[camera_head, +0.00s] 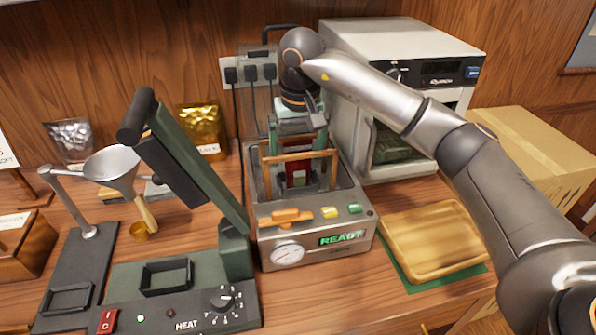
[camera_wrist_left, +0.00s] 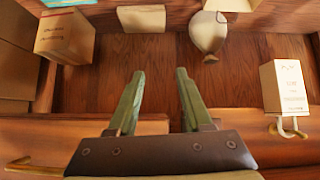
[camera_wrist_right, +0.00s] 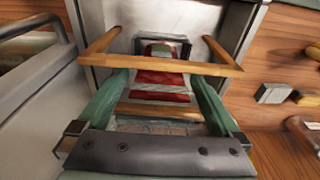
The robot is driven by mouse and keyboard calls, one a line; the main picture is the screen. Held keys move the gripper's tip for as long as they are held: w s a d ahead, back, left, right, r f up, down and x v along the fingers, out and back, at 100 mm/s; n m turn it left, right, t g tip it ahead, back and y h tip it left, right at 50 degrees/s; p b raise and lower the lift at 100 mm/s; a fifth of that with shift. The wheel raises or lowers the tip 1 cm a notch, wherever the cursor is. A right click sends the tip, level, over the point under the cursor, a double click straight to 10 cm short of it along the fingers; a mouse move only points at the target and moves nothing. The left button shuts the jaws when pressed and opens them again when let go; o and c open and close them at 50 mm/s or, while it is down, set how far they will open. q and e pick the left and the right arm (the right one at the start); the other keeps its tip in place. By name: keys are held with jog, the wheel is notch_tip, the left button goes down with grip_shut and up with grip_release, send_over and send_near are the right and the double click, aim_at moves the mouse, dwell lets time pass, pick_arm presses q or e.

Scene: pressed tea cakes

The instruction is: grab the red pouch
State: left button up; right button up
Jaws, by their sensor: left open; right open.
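The red pouch (camera_head: 297,178) is upright inside the open top of the grey machine with the green READY display (camera_head: 341,238). It also shows in the right wrist view (camera_wrist_right: 160,78), red with a pale band. My right gripper (camera_wrist_right: 158,75) is open above the machine. Its two green fingers lie to either side of the pouch in that view, with gaps; I cannot tell how deep they reach. The arm partly hides the pouch in the head view. My left gripper (camera_wrist_left: 158,72) is open and empty, seen only in the left wrist view.
Wooden bars (camera_wrist_right: 165,62) cross the machine's opening close to my right fingers. A white sealer-like appliance (camera_head: 395,45) stands behind right. A wooden tray (camera_head: 430,240) lies right. A dark lever press (camera_head: 190,165) and a gold pouch (camera_head: 203,130) stand left.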

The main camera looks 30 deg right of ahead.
jog(key=shift+f, duration=0.5)
jog(key=c, duration=1.4)
jog(key=shift+w+r, duration=0.1)
jog(key=shift+r, duration=0.05)
